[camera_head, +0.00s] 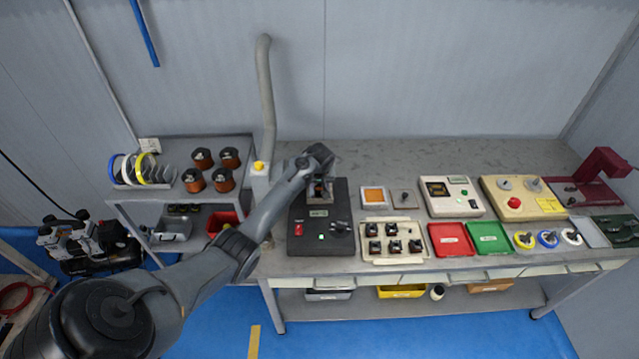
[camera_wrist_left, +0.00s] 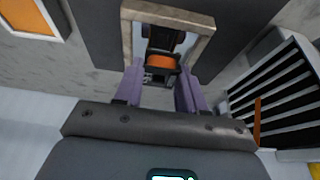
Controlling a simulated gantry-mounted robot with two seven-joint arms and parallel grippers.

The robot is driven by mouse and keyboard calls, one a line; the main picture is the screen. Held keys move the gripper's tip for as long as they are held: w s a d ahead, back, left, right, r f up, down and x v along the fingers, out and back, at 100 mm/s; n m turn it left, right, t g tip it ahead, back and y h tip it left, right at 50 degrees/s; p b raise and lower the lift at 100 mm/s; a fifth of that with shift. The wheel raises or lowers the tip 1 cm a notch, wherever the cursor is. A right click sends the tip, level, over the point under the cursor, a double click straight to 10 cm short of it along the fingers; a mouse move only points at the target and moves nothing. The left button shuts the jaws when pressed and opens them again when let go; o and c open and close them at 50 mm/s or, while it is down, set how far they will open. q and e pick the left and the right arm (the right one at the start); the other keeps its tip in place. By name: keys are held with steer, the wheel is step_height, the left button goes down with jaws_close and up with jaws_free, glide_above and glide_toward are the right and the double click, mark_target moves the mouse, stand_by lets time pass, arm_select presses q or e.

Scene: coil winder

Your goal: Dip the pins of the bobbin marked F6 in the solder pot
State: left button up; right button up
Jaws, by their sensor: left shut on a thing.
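My left gripper (camera_head: 319,180) is over the back of the black solder pot unit (camera_head: 340,243), which has a display, a red switch, a knob and a green light. In the left wrist view, my left gripper (camera_wrist_left: 160,78) is shut on a small bobbin (camera_wrist_left: 161,61) with an orange winding and black flanges. A tan square rim (camera_wrist_left: 167,14) on the unit shows just beyond the bobbin. The F6 mark cannot be read. The pins are hidden, so I cannot tell if they touch the solder. My right gripper is not in view.
A cream tray (camera_head: 373,258) with several black bobbins stands right of the unit. Behind it are an orange pad (camera_head: 374,196) and a small grey plate (camera_head: 404,198). Red (camera_head: 451,239) and green (camera_head: 489,237) trays lie further right.

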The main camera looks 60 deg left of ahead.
arm_select(q)
steer(key=shift+f, duration=0.8)
stand_by(0.6)
stand_by(0.9)
steer(key=shift+r, duration=0.1)
step_height(320, 180, up, 3)
steer(key=p, duration=0.2)
steer(key=shift+p, duration=0.4)
steer(key=shift+r+p, duration=1.2)
steer(key=shift+p, duration=0.25)
